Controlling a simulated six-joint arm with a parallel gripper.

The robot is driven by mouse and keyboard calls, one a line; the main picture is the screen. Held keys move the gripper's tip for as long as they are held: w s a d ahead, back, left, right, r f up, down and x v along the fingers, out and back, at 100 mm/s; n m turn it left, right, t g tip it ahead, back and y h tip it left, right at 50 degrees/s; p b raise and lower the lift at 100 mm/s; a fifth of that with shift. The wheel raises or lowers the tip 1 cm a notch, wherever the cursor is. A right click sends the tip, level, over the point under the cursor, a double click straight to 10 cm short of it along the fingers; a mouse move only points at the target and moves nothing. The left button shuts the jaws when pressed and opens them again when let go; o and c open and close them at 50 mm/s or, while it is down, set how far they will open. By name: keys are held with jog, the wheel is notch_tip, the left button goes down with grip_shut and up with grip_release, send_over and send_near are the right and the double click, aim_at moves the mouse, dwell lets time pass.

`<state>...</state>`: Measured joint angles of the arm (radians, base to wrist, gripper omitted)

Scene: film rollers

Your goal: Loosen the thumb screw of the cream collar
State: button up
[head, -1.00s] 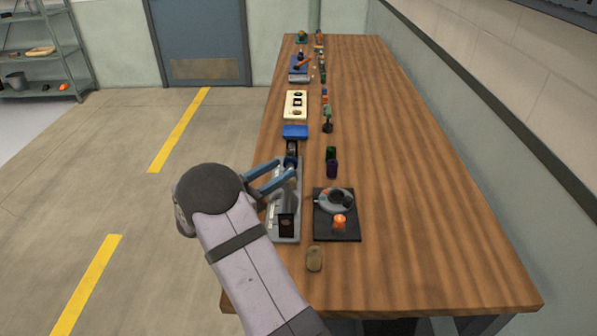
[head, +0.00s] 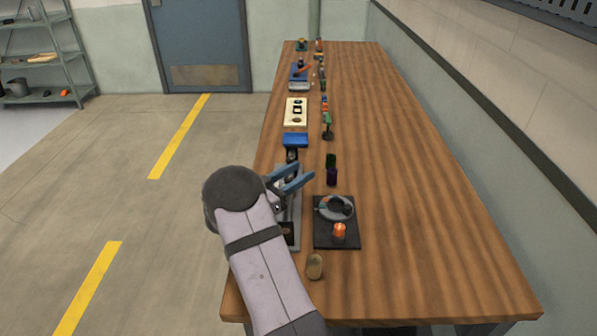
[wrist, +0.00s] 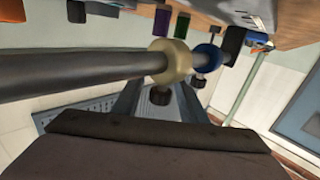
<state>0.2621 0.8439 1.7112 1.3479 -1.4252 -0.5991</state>
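In the wrist view, the cream collar (wrist: 179,53) sits around a grey rod (wrist: 80,72). Its dark thumb screw (wrist: 160,97) points down below the collar. A blue collar (wrist: 210,52) sits just to its right on the same rod. My gripper (head: 307,171) is open, with its two blue fingers spread over the rod fixture (head: 293,238) in the head view. In the wrist view my gripper (wrist: 160,88) has one finger to each side of the cream collar's screw. I cannot tell whether either finger touches it. My arm hides most of the fixture and both collars in the head view.
A black tray (head: 321,240) with a grey ring (head: 335,208) and an orange piece (head: 339,231) lies right of the fixture. The table's right side is clear.

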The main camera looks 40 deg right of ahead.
jog(key=shift+d, duration=0.2)
grip_shut()
jog(key=shift+t, duration=0.3)
jog(key=shift+w+a+n+t+y, duration=0.15)
jog(key=shift+w+n+t, duration=0.1)
jog(key=shift+n+t, duration=0.7)
jog(key=shift+w+d+n+t+y, duration=0.2)
jog(key=shift+n+t, duration=0.35)
jog(key=shift+t, duration=0.7)
grip_release()
